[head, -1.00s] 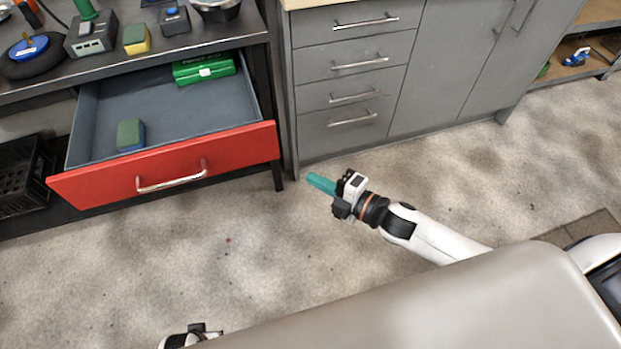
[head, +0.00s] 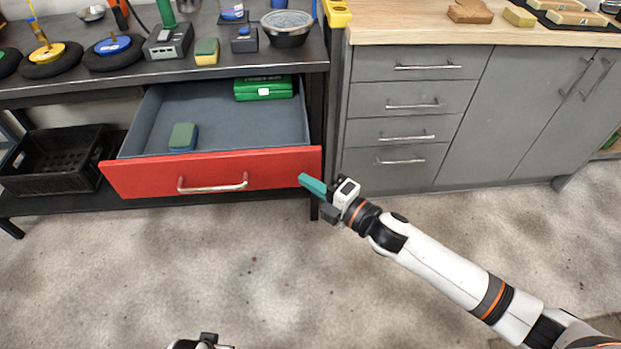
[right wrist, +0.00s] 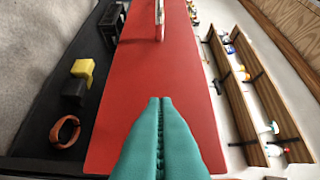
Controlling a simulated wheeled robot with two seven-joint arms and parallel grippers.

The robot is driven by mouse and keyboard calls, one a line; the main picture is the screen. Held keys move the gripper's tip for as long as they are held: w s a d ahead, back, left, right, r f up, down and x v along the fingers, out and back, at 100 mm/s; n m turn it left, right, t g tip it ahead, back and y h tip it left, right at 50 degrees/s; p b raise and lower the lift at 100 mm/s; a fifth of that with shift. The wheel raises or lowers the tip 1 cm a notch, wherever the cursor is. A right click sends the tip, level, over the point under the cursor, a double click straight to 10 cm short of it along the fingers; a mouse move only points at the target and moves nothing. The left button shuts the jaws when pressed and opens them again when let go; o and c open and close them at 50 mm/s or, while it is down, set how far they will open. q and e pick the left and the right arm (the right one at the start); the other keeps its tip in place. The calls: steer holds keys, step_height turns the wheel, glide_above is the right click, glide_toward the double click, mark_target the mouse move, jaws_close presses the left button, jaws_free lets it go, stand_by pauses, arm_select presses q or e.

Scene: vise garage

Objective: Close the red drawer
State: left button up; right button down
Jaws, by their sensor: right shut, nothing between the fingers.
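The red drawer (head: 272,170) stands open under the dark workbench, with a silver handle (head: 213,185) on its front. Inside lie a green box (head: 263,88) and a green-and-blue sponge (head: 183,137). My right gripper (head: 303,179) is shut and empty, its teal fingers at the right end of the drawer front. In the right wrist view the shut fingers (right wrist: 160,102) point along the red front (right wrist: 135,75) toward the handle (right wrist: 159,22). I cannot tell whether they touch it. My left gripper (head: 200,343) is mostly cut off at the bottom edge.
A grey cabinet (head: 400,165) with closed drawers and doors stands right of the workbench (head: 120,85). A black crate (head: 60,160) sits on the lower shelf at left. Tools and a bowl (head: 287,27) are on the bench top. The floor in front is clear.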

arm_select(q)
steer(key=shift+r, duration=0.3)
arm_select(e)
steer(key=shift+w, duration=0.6)
